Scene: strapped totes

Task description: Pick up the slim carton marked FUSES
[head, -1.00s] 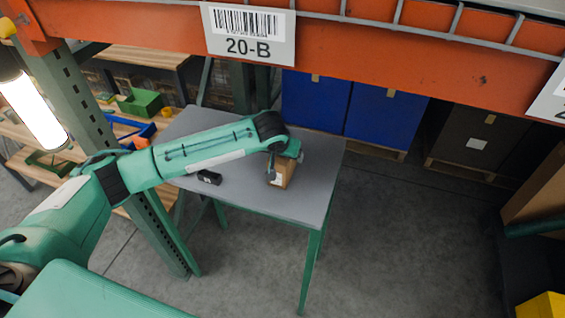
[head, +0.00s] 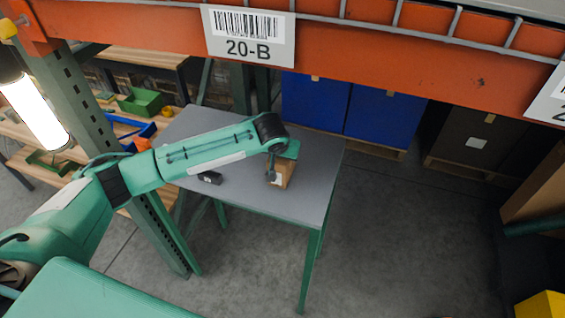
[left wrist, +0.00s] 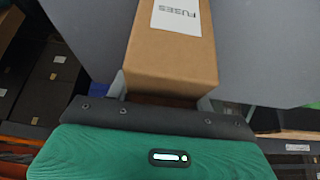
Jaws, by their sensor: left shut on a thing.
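The slim brown carton (left wrist: 172,62) fills the upper middle of the left wrist view, with a white label reading FUSES. In the head view the carton (head: 285,174) is at the grey table's right part, partly hidden by my gripper. My left gripper (left wrist: 162,92) is shut on the carton, one finger on each side of its near end. In the head view my left gripper (head: 273,172) reaches down to it from the left. I cannot tell whether the carton touches the tabletop. My right gripper is not in view.
A small black object (head: 209,177) lies on the grey table (head: 240,197), left of the carton. An orange rack beam (head: 400,55) with a 20-B sign crosses above. A green upright post (head: 105,140) stands beside my left arm. Blue bins (head: 385,112) stand behind the table.

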